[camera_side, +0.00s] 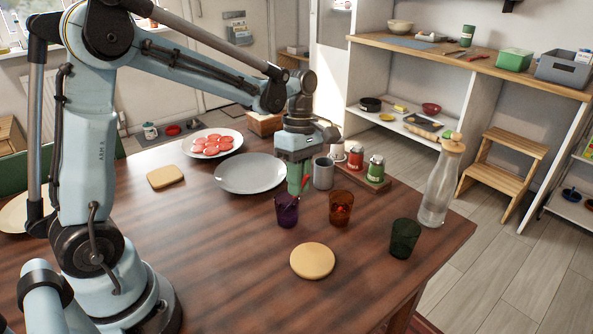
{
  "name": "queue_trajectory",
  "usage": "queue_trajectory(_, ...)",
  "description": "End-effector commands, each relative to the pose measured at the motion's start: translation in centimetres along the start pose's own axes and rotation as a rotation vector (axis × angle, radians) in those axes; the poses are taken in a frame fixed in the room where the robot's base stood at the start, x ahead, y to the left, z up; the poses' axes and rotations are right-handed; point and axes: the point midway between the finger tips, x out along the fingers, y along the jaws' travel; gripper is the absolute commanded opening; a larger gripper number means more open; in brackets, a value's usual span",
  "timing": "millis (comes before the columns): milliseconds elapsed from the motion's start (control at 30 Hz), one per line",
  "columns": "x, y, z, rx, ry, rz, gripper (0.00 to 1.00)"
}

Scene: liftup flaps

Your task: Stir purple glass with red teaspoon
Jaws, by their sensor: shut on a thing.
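The purple glass (287,212) stands upright on the wooden table. My gripper (299,188) points down just above and slightly right of the purple glass's rim. Its green fingers are shut on the red teaspoon (305,183), of which only a small red part shows beside them. I cannot tell whether the spoon's lower end is inside the purple glass. An orange glass (341,209) stands close on the right, with something reddish visible in it. A green glass (404,239) stands farther right.
A grey plate (250,174) lies behind left, a round tan disc (312,261) in front. A corked bottle (440,185) stands near the right edge.

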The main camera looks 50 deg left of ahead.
Motion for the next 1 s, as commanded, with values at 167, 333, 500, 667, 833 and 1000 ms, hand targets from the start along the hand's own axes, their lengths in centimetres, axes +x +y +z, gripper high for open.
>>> queue_trajectory(167,-1.2,0.0,0.7,0.0,0.0,0.0,0.0)
queue_trajectory(333,-2.3,0.0,1.3,0.001,0.0,0.0,0.0)
queue_trajectory(500,-3.3,0.0,1.9,0.001,0.0,0.0,0.0)
queue_trajectory(667,-4.3,0.0,2.5,0.001,-0.001,0.0,0.0)
queue_trajectory(833,-5.4,0.0,3.0,0.001,0.0,0.0,0.0)
queue_trajectory(1000,-5.8,0.0,3.3,0.001,0.0,0.0,0.0)
